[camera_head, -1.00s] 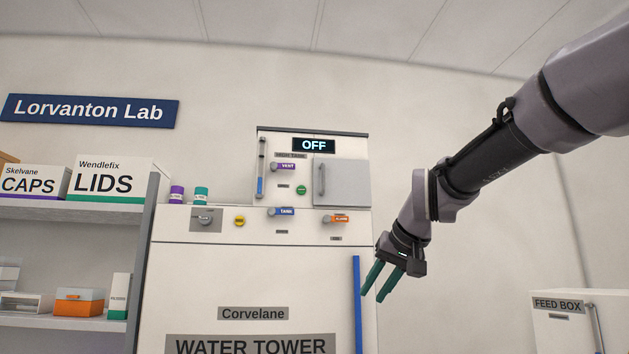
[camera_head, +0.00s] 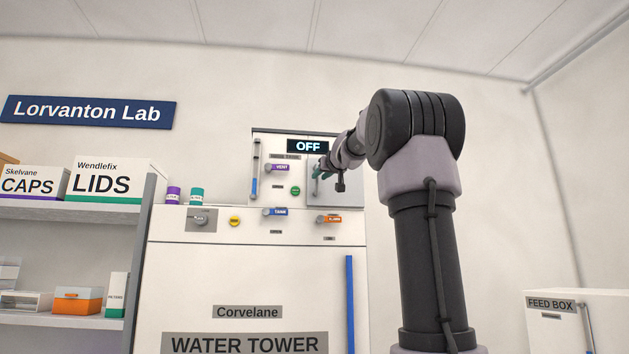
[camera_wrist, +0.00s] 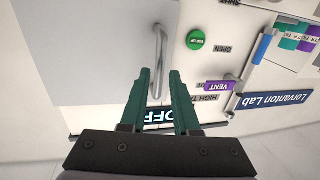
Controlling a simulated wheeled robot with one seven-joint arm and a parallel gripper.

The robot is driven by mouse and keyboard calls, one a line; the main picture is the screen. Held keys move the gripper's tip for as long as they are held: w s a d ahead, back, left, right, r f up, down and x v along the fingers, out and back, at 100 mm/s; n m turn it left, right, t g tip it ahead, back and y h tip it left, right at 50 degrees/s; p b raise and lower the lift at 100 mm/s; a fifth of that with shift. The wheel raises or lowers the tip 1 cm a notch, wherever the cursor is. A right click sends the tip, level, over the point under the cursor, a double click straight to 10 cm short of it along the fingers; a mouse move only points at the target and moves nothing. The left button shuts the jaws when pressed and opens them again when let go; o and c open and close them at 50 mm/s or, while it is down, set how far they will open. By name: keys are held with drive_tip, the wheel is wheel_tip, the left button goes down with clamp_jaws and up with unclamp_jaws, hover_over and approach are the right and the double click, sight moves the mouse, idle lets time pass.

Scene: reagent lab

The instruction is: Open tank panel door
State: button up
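The tank panel door (camera_head: 342,197) is a pale grey square on the upper right of the white water tower, partly hidden by my arm. It looks shut. In the wrist view the door (camera_wrist: 75,50) fills the left side, with its metal bar handle (camera_wrist: 163,45) along its edge. My gripper (camera_wrist: 162,72) has two green fingers standing apart. The handle's near end shows between the fingers, and the rest extends past the tips. I cannot tell whether the fingers touch it. In the head view my gripper (camera_head: 317,174) is at the door's left side and covers much of the handle.
Left of the door are a green round button (camera_wrist: 196,40) and a purple VENT knob (camera_head: 278,167). Below are a blue TANK knob (camera_head: 275,212) and an orange knob (camera_head: 329,219). The OFF display (camera_head: 307,146) is just above. A feed box (camera_head: 560,310) stands at right.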

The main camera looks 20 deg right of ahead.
sight(317, 187)
drive_tip(key=shift+w+d, duration=0.2)
drive_tip(key=shift+w, duration=2.05)
drive_tip(key=shift+c, duration=0.3)
clamp_jaws()
